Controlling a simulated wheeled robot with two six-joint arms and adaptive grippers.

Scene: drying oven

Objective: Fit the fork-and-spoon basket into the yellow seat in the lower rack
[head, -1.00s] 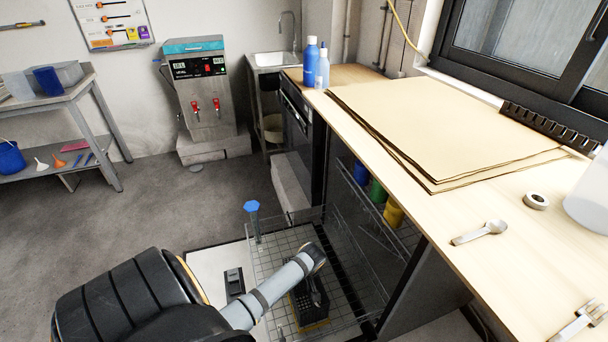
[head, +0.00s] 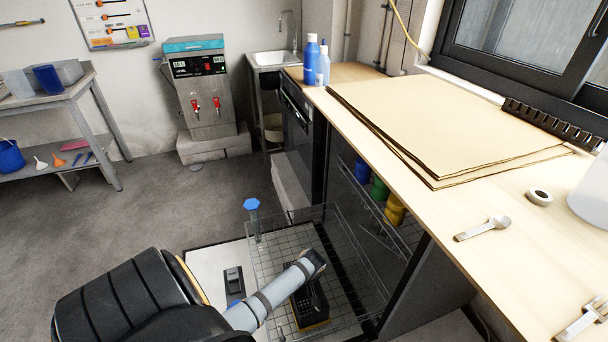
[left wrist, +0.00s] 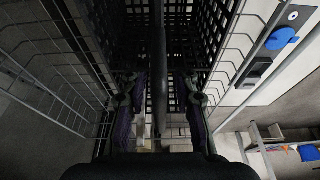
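The black lattice basket (head: 318,306) stands upright in the lower wire rack (head: 279,262), below my left gripper. It also shows at the top of the left wrist view (left wrist: 208,32). A yellow edge of the seat (head: 316,326) shows along the basket's near base; how far the basket is down in it cannot be told. My left gripper (left wrist: 162,100) is open, with one finger on each side of the basket's dark upright handle (left wrist: 159,65) and a gap visible on both sides. The arm hides part of the basket in the head view. My right gripper is not in view.
A blue-topped post (head: 252,206) rises at the rack's back left corner. Open floor (head: 120,225) lies left.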

